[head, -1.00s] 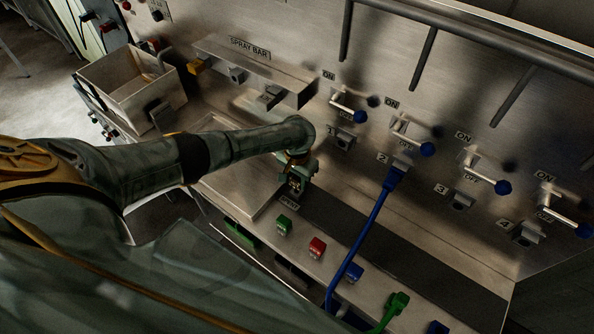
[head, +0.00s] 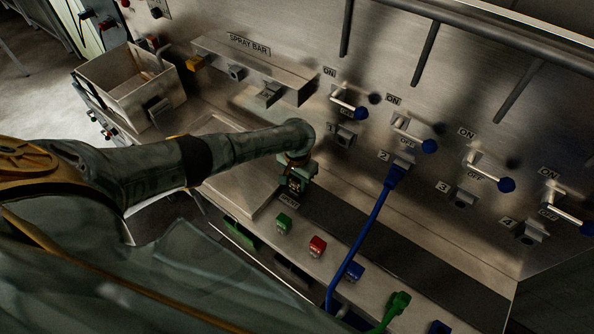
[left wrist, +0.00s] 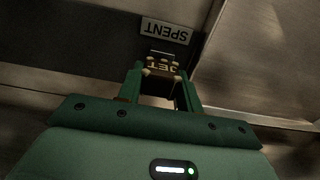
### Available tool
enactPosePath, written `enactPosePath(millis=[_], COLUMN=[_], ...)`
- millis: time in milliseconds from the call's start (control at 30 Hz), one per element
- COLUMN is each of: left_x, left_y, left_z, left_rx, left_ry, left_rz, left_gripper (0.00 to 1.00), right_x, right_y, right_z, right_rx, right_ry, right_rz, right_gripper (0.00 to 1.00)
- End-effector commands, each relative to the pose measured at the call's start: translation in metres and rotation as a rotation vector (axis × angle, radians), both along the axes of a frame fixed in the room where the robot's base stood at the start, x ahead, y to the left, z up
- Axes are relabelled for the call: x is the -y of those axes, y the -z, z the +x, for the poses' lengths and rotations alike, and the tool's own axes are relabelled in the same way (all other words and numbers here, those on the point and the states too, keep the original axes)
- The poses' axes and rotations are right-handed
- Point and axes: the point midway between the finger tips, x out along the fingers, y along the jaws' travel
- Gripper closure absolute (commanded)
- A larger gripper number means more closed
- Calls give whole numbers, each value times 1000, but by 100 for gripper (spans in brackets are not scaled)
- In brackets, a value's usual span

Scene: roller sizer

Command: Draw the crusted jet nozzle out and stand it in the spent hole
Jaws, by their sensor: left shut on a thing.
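My left gripper (head: 297,184) points down over the dark strip of the ledge, beside the label SPENT (head: 289,203). In the left wrist view its two green fingers (left wrist: 162,88) are shut on the jet nozzle (left wrist: 163,68), a brownish block marked JET with pale crusty lumps on it. The SPENT label (left wrist: 167,30) lies just beyond the nozzle in that view. The spent hole is hidden, and I cannot tell whether the nozzle's lower end is in it. My right gripper is not in view.
The spray bar (head: 255,68) with its sockets is on the back wall. Blue-knobbed levers (head: 352,105) stand to its right. A blue hose (head: 372,232) runs down from socket 2. Green (head: 283,223) and red (head: 317,246) plugs sit along the front. An open bin (head: 120,92) stands far left.

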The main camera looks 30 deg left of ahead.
Motion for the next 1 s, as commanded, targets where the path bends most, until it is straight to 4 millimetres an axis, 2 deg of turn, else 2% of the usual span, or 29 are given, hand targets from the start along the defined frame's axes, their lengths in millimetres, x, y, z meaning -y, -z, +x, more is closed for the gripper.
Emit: enactPosePath(millis=[467,500,567,600,867,1000], left_x=[0,0,0,0,0,0], left_y=[13,13,12,12,11,-4], left_z=[0,0,0,0,0,0], left_rx=[-1,-1,0,0,0,0], left_ry=[1,1,1,1,1,1], left_rz=[1,1,1,1,1,0], left_gripper=[100,59,42,39,39,39], right_x=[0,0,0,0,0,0], right_y=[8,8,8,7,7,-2], right_z=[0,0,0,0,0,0], right_rx=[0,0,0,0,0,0], right_ry=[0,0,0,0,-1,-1], right_rz=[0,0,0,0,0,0], right_gripper=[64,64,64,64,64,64])
